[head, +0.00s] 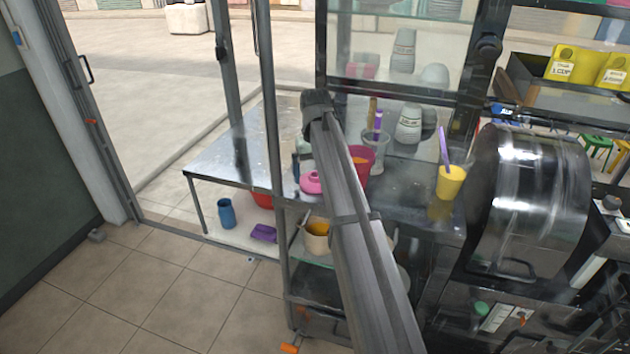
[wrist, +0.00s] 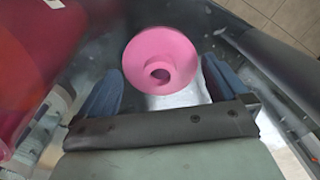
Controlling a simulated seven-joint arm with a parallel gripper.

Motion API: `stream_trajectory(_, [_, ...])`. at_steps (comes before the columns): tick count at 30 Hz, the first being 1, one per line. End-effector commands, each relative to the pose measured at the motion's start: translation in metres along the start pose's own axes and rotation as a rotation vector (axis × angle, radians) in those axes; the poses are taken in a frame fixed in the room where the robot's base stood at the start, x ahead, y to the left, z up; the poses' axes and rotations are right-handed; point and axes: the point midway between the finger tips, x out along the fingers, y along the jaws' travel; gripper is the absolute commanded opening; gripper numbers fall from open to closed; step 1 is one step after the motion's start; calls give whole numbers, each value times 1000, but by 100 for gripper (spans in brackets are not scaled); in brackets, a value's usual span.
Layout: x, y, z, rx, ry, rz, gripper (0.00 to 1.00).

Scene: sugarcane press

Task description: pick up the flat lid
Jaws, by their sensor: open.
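A pink round piece (wrist: 161,55) with a wide rim and a raised hollow ring in its middle looks like the lid. It sits over a white object (wrist: 178,97), whose shape is mostly hidden. In the head view the pink piece (head: 312,183) is on the metal counter, left of my arm. My gripper (wrist: 161,66) is open, its two blue fingers on either side of the pink piece, with a gap on each side. The wrist view does not show clearly how far above it the fingers are. In the head view my arm hides much of this spot.
A red container (wrist: 35,60) stands close to the left of my gripper. A clear jug (head: 376,150) and a yellow cup (head: 451,182) stand farther right on the counter. A dark frame post (head: 270,120) rises left of my arm. The left part of the metal table (head: 225,160) is clear.

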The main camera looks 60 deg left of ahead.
Motion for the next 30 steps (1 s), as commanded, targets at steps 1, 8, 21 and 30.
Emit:
stream_trajectory(1, [2, 0, 0, 0, 0, 0, 100])
stream_trajectory(8, [2, 0, 0, 0, 0, 0, 96])
stream_trajectory(21, [2, 0, 0, 0, 0, 0, 66])
stream_trajectory(30, [-11, 0, -1, 0, 0, 0, 66])
